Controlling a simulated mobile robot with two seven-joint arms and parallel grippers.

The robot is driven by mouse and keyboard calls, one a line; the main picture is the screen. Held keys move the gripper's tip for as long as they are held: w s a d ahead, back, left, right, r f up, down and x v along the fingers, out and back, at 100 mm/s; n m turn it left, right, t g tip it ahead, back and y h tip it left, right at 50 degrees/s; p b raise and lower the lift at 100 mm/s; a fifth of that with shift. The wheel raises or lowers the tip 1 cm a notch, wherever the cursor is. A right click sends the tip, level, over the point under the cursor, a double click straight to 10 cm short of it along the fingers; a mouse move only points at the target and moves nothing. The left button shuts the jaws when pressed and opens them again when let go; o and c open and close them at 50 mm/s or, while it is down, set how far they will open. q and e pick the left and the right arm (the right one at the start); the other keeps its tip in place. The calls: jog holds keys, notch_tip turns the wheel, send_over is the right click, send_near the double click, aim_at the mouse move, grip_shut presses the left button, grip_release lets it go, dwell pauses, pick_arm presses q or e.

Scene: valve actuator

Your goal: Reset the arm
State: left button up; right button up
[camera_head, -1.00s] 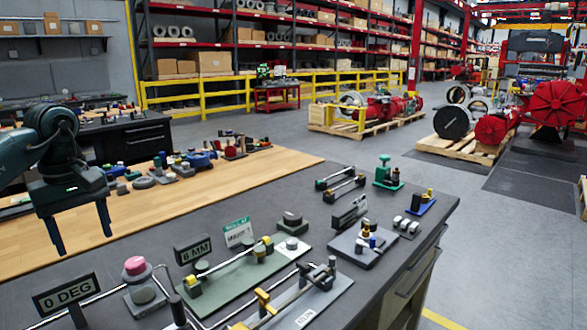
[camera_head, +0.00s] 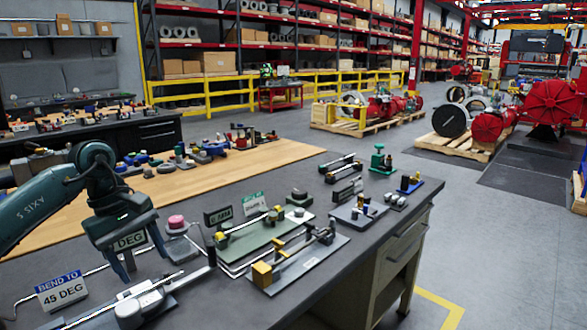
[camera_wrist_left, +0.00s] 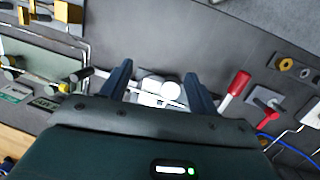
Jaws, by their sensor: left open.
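A pale tool with white round parts (camera_head: 128,313) lies at the bottom left of the head view, under my left gripper (camera_head: 144,270). A thin light rod runs slantwise by it. A "BEND TO 45 DEG" sign (camera_head: 62,291) stands to its left. In the wrist view the white parts (camera_wrist_left: 160,92) show between the two dark fingers of my open left gripper (camera_wrist_left: 157,72). I cannot tell whether the fingers touch them. The gripper body hides the tool's near side. Which part is the arm is unclear. My right gripper is out of view.
A pink-topped button (camera_head: 176,221) stands behind my gripper, near a partly hidden "DEG" sign (camera_head: 130,241). A green plate fixture (camera_head: 250,236) and a grey one with yellow blocks (camera_head: 300,265) lie right. The wrist view shows a red-handled lever (camera_wrist_left: 236,88).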

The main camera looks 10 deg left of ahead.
pick_arm(q)
jog(key=s+d+f+n+t+h, duration=0.25)
jog(key=d+n+h, duration=0.55)
jog(key=d, duration=0.6)
jog(key=s+d+f+n+t+h, duration=0.1)
jog(key=s+d+f+n+h, duration=0.3)
jog(key=d+n+h, duration=0.8)
jog(key=s+a+f+n+t+y, duration=0.15)
jog(key=f+n+t+y, duration=0.55)
jog(key=n, duration=0.7)
jog(key=s+a+f+n+t+y, duration=0.1)
jog(key=a+f+n+t+y, duration=0.2)
jog(key=f+n+t+y, duration=0.75)
jog(key=s+a+f+n+g+y, duration=0.2)
jog(key=s+f+n+g, duration=0.4)
jog(key=s+n+g, duration=0.4)
jog(key=s+a+n, duration=0.1)
jog(key=n, duration=0.2)
jog(key=shift+f+p, duration=0.15)
jog(key=shift+p, duration=0.15)
jog(key=shift+a, duration=0.15)
